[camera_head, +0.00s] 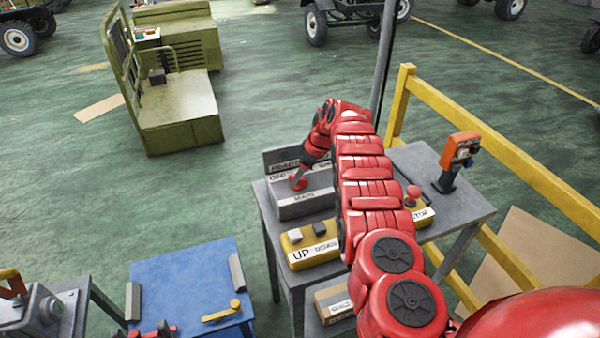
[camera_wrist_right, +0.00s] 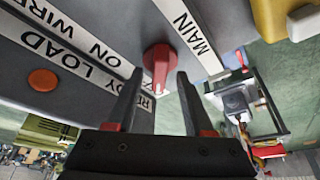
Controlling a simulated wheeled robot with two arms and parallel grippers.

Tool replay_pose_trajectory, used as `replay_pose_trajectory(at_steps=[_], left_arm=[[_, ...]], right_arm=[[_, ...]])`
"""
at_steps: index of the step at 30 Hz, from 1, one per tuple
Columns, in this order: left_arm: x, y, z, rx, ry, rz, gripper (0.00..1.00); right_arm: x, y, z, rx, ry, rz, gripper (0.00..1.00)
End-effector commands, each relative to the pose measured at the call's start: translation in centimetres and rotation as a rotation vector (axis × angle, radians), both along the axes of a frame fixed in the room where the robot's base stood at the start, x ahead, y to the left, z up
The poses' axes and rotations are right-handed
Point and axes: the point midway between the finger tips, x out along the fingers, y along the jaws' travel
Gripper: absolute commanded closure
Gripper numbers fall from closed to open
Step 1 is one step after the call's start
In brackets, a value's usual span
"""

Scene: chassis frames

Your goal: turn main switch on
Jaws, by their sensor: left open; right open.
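The main switch (camera_wrist_right: 160,58) is a red rotary knob on a grey box (camera_head: 305,205) labelled MAIN. In the right wrist view its bar handle points toward my gripper, between the two dark fingers. My right gripper (camera_wrist_right: 159,84) is open, with a fingertip on either side of the handle; I cannot tell whether they touch it. In the head view my right gripper (camera_head: 302,172) is at the box top, small and partly hidden by my red arm. My left gripper (camera_head: 148,332) shows only partly at the bottom edge, near the blue table; it is open.
A yellow box (camera_head: 312,246) marked UP stands in front of the grey box on a grey table. A red button (camera_head: 413,192) and an orange handheld control (camera_head: 460,152) are to the right. A yellow railing (camera_head: 500,185) runs behind. A blue table (camera_head: 185,285) stands left.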

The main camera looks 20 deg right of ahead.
Motion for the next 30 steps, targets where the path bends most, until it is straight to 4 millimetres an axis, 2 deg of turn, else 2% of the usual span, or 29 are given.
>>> replay_pose_trajectory(at_steps=[8,15,17,30], left_arm=[[0.0,0.0,0.01,0.0,0.0,0.0,0.3],[0.01,0.0,0.0,0.0,0.0,0.0,0.3],[0.0,0.0,0.01,0.0,0.0,0.0,0.3],[0.0,0.0,0.66,0.0,0.0,0.0,0.3]], right_arm=[[0.03,0.01,-0.04,0.0,-0.001,-0.001,0.47],[0.03,0.02,-0.04,0.0,-0.001,-0.001,0.91],[0.03,0.01,-0.04,0.001,0.0,-0.001,1.0],[0.02,0.16,0.15,0.001,0.0,-0.02,1.0]])
